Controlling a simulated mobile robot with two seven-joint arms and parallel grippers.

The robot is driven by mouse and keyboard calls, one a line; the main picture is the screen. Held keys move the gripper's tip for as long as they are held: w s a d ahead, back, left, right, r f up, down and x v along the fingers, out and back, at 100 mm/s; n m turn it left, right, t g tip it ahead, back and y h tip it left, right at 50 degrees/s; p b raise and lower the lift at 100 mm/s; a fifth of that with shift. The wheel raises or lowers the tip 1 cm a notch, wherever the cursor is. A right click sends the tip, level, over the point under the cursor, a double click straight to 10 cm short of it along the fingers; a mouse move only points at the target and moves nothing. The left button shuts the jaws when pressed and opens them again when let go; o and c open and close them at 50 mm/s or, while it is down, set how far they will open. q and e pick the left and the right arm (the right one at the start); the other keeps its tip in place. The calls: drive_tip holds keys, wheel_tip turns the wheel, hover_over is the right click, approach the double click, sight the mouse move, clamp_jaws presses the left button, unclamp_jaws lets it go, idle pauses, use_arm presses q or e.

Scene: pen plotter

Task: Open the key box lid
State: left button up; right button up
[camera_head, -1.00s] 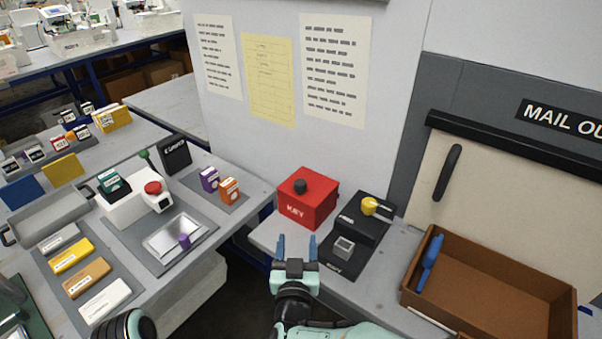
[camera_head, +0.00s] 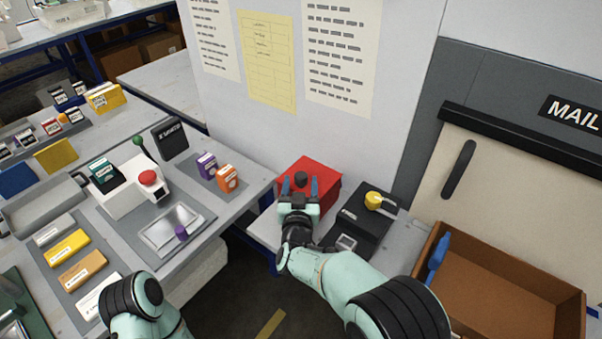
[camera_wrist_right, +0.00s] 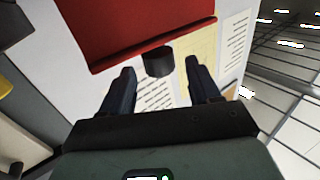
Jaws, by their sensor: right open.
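The red key box (camera_head: 322,178) stands on the light bench by the wall, its lid down, with a dark round knob (camera_head: 301,180) on it. My right gripper (camera_head: 300,188) is open at the box, its two blue fingers on either side of the knob in the head view. In the right wrist view the knob (camera_wrist_right: 158,62) lies between the spread fingers (camera_wrist_right: 160,75), apart from both, with the red box (camera_wrist_right: 130,25) behind it. The front of the box is partly hidden by my right gripper. My left arm shows at the bottom left, but its gripper is not visible.
A black unit with a yellow knob (camera_head: 374,200) stands right of the box. A brown tray (camera_head: 505,285) holding a blue object (camera_head: 438,255) lies farther right. The left bench carries a white device with a red button (camera_head: 148,178) and several small boxes.

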drive_tip(key=shift+w+d, duration=0.1)
drive_tip(key=shift+w, duration=1.6)
clamp_jaws()
drive_tip(key=s+a+b, duration=0.1)
drive_tip(key=s+a, duration=0.6)
drive_tip(key=s, duration=0.3)
drive_tip(key=shift+a+b, duration=0.2)
drive_tip(key=shift+b, duration=0.15)
unclamp_jaws()
